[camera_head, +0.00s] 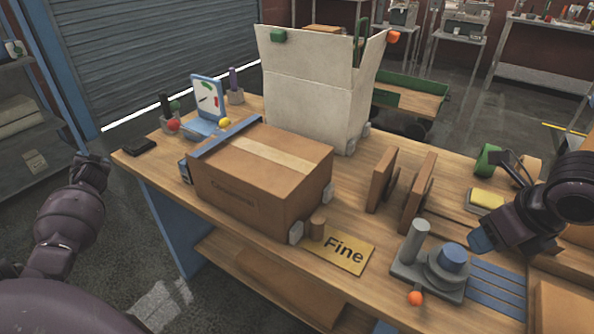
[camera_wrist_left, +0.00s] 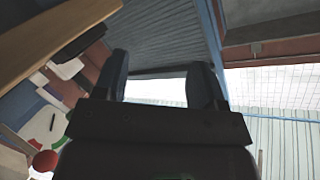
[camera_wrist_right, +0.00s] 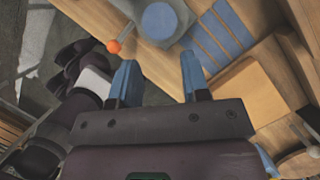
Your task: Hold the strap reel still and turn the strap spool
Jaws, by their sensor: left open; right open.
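A grey device (camera_head: 418,284) with a flat base, an upright grey post and a stepped round part with a blue top (camera_head: 453,257) stands at the table's front right. I take it for the strap reel and spool, but cannot be sure. An orange ball knob (camera_head: 415,298) sits at its front; knob (camera_wrist_right: 113,46) and blue top (camera_wrist_right: 160,20) also show in the right wrist view. My right gripper (camera_head: 482,238) is open and empty, right of the blue top and apart from it. My left gripper (camera_head: 92,168) is open and empty, off the table's left end.
A closed cardboard box (camera_head: 262,178) stands mid-table, with a "Fine" card (camera_head: 345,252) beside it. Two upright brown panels (camera_head: 418,192) stand behind the device. Blue strips (camera_head: 497,290) lie to its right. A tall white open carton (camera_head: 315,100) stands at the back.

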